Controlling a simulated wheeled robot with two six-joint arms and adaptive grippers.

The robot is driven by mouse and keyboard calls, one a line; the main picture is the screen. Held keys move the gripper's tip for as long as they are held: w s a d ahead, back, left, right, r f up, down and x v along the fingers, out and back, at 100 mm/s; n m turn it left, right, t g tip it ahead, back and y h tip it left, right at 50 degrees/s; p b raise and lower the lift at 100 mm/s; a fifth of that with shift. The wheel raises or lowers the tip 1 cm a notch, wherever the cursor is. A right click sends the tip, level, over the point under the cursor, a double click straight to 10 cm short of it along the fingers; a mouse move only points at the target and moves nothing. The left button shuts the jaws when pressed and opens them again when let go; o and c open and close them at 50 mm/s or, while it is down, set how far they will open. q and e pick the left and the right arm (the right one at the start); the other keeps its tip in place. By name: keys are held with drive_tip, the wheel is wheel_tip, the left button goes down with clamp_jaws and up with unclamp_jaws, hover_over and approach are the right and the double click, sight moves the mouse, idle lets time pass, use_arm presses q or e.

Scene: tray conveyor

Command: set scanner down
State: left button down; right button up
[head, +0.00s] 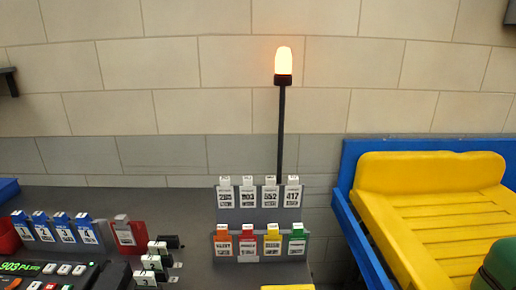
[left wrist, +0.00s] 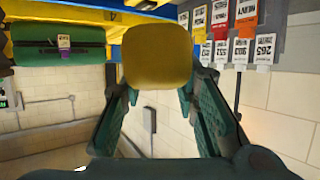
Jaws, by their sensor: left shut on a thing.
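My left gripper (left wrist: 158,95) shows in the left wrist view, its two dark green fingers closed on a yellow rounded block (left wrist: 156,55), seemingly the scanner. The block hides what lies directly behind it. A yellow edge (head: 288,287) at the bottom of the head view may be the same scanner, in front of the grey desk (head: 180,205). The left gripper itself is outside the head view. My right gripper is in neither view.
A tag rack (head: 262,197) with white and coloured tags stands on the desk. Blue tags (head: 62,228), a red holder (head: 124,234) and a keypad (head: 50,270) are at left. A lit orange lamp (head: 283,62) stands behind.

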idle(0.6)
use_arm(q)
drive_tip(key=w+r, duration=0.1)
drive_tip(key=r, duration=0.2)
drive_tip(key=shift+w, duration=0.35)
drive_tip(key=w+a+r+n+t+y, duration=0.4)
drive_tip(key=w+a+r, duration=0.3)
drive_tip(key=w+a, duration=0.45)
drive_tip(key=w+a+f+n+t+y, duration=0.1)
drive_tip(key=w+a+f+n+y, duration=0.1)
drive_tip(key=a, duration=0.4)
drive_tip(key=w+a+f+n+t+y, duration=0.1)
drive_tip(key=w+a+f+n+y, duration=0.1)
drive_tip(key=a+n+y, duration=0.3)
drive_tip(key=shift+w+a+f, duration=0.2)
drive_tip(key=shift+w+a, duration=0.55)
drive_tip(key=shift+a, duration=0.1)
